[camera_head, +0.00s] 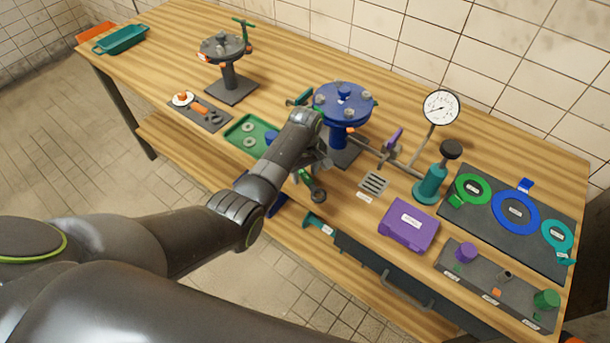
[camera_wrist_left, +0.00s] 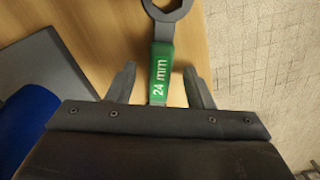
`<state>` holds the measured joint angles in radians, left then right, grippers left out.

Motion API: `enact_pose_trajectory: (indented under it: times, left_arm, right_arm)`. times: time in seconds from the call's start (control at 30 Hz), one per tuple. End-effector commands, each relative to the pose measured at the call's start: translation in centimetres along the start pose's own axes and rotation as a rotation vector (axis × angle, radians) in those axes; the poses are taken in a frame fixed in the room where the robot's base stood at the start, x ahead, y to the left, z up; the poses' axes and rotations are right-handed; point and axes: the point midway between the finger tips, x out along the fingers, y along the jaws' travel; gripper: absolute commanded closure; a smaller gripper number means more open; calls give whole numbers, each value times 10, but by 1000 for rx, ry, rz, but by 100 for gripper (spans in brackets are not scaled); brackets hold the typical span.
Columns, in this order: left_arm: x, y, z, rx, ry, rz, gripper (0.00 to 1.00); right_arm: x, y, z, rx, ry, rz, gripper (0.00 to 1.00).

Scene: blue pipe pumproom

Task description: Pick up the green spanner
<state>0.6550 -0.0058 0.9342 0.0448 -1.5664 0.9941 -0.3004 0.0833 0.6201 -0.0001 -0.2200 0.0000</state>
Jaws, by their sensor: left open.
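The green spanner (camera_wrist_left: 161,75) has a grey ring end and a green handle marked "24 mm". In the left wrist view its handle lies lengthwise between my left gripper's two spread fingers, with the ring end beyond the fingertips. In the head view the spanner (camera_head: 306,177) shows on the wooden bench, partly hidden by my left gripper (camera_head: 314,166). The left gripper (camera_wrist_left: 158,73) is open around the handle, with a visible gap on each side. My right gripper is not in view.
A blue flanged stand (camera_head: 343,105) rises right behind the gripper. A green tray (camera_head: 238,136) lies to the left. A slotted plate (camera_head: 374,183), a purple box (camera_head: 408,225) and a pressure gauge (camera_head: 441,107) stand to the right. The bench's front edge is close.

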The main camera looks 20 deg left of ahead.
Motion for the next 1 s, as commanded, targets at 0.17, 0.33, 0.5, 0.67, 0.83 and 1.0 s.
enact_pose_trajectory:
  times: [0.17, 0.33, 0.5, 0.67, 0.83, 1.0]
  left_arm:
    - [0, 0, 0, 0, 0, 1, 53]
    - [0, 0, 0, 0, 0, 0, 75]
    - [0, 0, 0, 0, 0, 0, 97]
    - [-1, 1, 0, 0, 1, 1, 100]
    - [-1, 1, 0, 0, 1, 1, 100]
    - [-5, 1, 0, 0, 1, 2, 100]
  right_arm:
    - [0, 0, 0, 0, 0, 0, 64]
    - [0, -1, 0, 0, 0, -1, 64]
    - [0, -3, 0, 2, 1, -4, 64]
    - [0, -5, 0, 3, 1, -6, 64]
    - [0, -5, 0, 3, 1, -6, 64]
    - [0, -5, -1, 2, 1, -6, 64]
